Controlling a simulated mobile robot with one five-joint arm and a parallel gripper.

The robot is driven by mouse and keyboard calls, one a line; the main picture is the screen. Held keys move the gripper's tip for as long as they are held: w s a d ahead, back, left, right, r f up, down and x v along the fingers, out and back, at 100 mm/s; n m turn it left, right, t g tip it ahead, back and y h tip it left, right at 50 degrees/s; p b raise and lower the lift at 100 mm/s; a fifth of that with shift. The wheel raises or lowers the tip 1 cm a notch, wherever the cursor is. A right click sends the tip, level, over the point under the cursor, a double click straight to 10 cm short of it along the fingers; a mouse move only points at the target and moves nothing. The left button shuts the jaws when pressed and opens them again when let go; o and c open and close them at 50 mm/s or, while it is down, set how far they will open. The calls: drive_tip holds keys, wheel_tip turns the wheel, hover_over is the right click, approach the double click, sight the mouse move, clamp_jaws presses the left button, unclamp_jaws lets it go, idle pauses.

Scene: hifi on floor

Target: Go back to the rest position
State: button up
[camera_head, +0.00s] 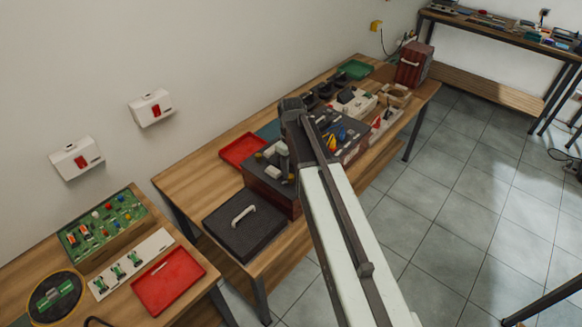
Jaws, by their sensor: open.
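My arm (343,240) reaches up from the bottom edge, with a long pale link and a dark bar along it. Its dark upper joint (292,106) stands in front of the middle of the long workbench. I cannot make out my gripper or its fingertips in this view. No object is visibly held by the arm.
The wooden workbench (182,178) along the wall carries a dark case (243,219), red tray (243,149), green tray (355,69) and red-brown box (414,64). A nearer table bears another red tray (168,280) and a green board (103,222). Tiled floor (460,190) at right is mostly clear.

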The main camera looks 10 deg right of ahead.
wheel_tip(320, 180, up, 4)
drive_tip(key=shift+p, duration=1.2)
drive_tip(key=shift+f, duration=0.15)
